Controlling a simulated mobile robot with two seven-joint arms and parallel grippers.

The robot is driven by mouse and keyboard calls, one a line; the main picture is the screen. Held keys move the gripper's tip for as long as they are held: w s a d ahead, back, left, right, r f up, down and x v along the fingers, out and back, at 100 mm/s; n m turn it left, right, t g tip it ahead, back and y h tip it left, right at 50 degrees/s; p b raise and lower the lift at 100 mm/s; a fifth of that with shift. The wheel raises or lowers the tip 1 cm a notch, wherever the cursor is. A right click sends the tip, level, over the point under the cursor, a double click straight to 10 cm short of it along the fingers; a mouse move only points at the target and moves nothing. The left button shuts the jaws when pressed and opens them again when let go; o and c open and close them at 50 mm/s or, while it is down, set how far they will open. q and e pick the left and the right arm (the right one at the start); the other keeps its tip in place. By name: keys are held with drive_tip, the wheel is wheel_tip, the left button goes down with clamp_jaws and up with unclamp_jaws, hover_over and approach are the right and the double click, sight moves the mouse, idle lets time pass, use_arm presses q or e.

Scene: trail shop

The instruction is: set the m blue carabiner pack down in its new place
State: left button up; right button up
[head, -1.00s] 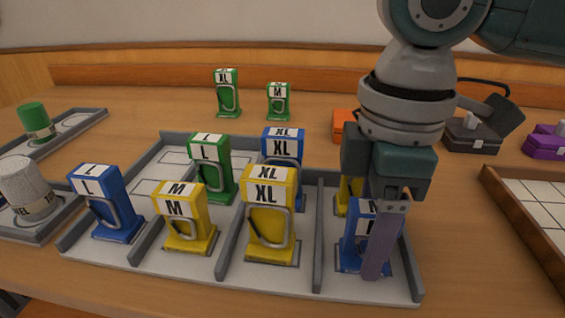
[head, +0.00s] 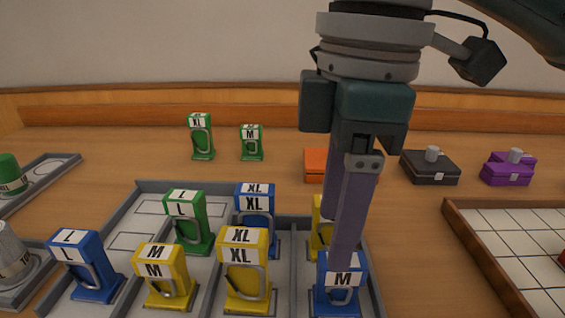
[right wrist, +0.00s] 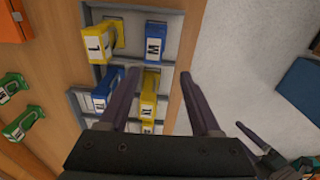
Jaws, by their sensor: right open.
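The M blue carabiner pack (head: 338,290) stands upright at the front of the rightmost lane of the grey divided tray (head: 285,285). It also shows in the right wrist view (right wrist: 155,38). A yellow pack (head: 319,228) stands behind it. My right gripper (head: 345,255) is open and empty, just above the blue pack; its fingers partly cover that lane in the head view. In the right wrist view the open fingers (right wrist: 160,73) are clear of the blue pack. What seems to be my left gripper (right wrist: 258,138) shows small at the lower right there; its jaws are unclear.
The lane to the left holds an XL yellow pack (head: 245,268) with an XL blue pack (head: 256,215) behind it. Two green packs (head: 202,138) stand on the counter behind. A wooden-rimmed tiled tray (head: 525,250) lies to the right, with bare counter between.

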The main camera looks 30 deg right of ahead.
drive_tip(key=s+a+f+m+t+y, duration=0.2)
drive_tip(key=s+a+f+m+y, duration=0.15)
drive_tip(key=a+f, duration=0.4)
drive_tip(key=s+d+f+m+t+h, duration=0.1)
drive_tip(key=s+d+f+m+h, duration=0.2)
drive_tip(key=s+d+m, duration=0.3)
drive_tip(key=s+d, duration=0.2)
drive_tip(key=shift+s+d+f+h, duration=0.2)
drive_tip(key=shift+s+d+h, duration=0.1)
drive_tip(key=shift+h, duration=0.05)
